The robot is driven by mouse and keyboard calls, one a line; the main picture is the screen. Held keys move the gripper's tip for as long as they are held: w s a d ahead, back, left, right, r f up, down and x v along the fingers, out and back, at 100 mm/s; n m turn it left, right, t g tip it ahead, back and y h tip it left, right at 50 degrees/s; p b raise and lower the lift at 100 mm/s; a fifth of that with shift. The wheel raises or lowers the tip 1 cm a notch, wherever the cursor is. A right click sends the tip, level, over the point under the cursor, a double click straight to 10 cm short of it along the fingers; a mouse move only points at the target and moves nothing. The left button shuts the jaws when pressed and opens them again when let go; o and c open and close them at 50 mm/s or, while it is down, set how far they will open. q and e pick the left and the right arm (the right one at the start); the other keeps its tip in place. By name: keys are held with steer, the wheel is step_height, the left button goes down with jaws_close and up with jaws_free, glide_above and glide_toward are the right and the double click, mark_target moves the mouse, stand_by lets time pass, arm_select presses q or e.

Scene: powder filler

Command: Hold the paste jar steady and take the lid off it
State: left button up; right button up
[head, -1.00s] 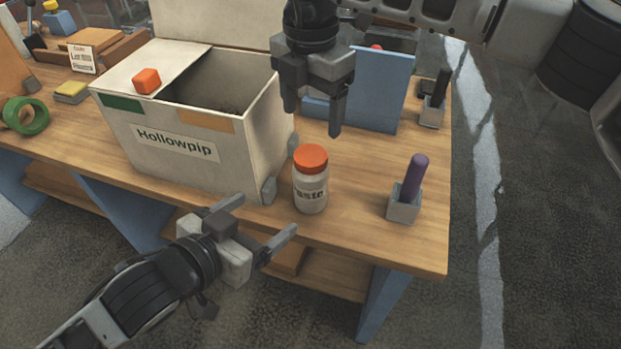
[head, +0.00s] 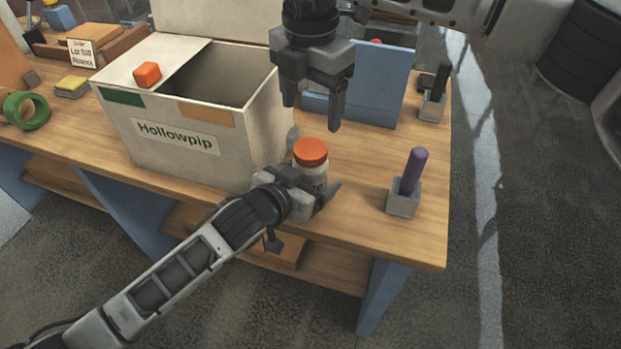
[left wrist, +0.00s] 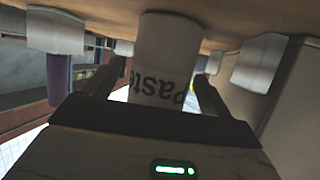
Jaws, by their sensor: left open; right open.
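The paste jar, a white jar with an orange lid (head: 311,152), stands upright on the table near its front edge, with the lid on. My left gripper (head: 318,192) is open at the jar, its fingers on either side of the jar's body. In the left wrist view the jar's label (left wrist: 162,82) shows upside down between the two open fingers (left wrist: 160,92); whether they touch it I cannot tell. My right gripper (head: 312,112) is open and empty, pointing down above the table behind the jar. The left gripper hides much of the jar's lower part in the head view.
A large open box labelled Hollowpip (head: 176,138) stands close left of the jar, with an orange cube (head: 147,74) on its flap. A purple stick in a grey holder (head: 404,200) stands to the right. A blue panel (head: 372,92) is behind. Bare table (head: 372,150) lies between.

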mark_target(310, 148)
arm_select(q)
jaws_close()
arm_select(e)
steer(key=m, duration=0.3)
steer(key=shift+m, duration=0.4)
steer(key=shift+f+m, duration=0.25)
steer(key=shift+m, duration=0.05)
step_height(310, 148, down, 8)
steer(key=shift+r, duration=0.25)
steer(key=shift+c, duration=0.3)
steer(key=c, duration=1)
